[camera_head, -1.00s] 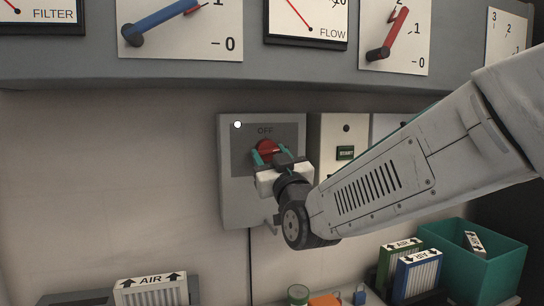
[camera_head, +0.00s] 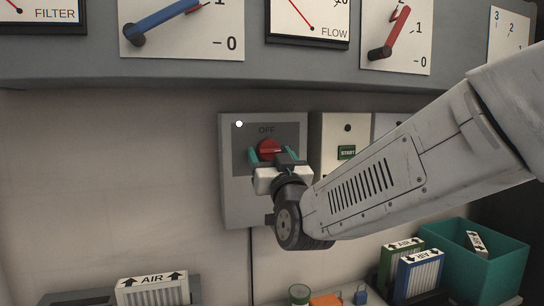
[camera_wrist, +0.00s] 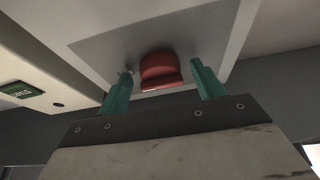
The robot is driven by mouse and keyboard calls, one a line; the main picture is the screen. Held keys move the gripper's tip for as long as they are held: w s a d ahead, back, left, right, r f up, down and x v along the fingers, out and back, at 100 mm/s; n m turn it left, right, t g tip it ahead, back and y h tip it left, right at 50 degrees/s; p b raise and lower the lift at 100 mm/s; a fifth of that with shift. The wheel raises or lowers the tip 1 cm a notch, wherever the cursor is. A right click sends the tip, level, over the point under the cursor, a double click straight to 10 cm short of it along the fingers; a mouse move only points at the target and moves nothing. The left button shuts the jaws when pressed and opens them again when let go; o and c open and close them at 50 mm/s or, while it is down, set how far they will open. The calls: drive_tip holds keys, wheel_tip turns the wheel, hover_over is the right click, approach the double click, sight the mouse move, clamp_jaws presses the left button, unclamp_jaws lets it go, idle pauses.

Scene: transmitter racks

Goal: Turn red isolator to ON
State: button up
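The red isolator (camera_head: 269,148) is a round red knob on a dark plate of a grey wall box (camera_head: 235,200), with the label OFF above it. It also shows in the wrist view (camera_wrist: 160,70). My gripper (camera_head: 268,157) is in front of the knob, with one teal finger on each side of it. In the wrist view my gripper (camera_wrist: 163,84) is open, with a gap between each finger and the knob. The lower part of the knob is partly hidden by my gripper in the head view. A white dot (camera_head: 239,124) shows at the plate's upper left.
A box with a green START button (camera_head: 347,152) stands right of the isolator box. Above is a grey panel with gauges, a blue lever (camera_head: 160,22) and a red lever (camera_head: 391,35). Below are AIR filters (camera_head: 152,290) and a teal bin (camera_head: 500,265). The wall at left is bare.

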drive_tip(key=v, duration=0.7)
drive_tip(key=shift+s, duration=0.35)
drive_tip(key=shift+d+f, duration=0.1)
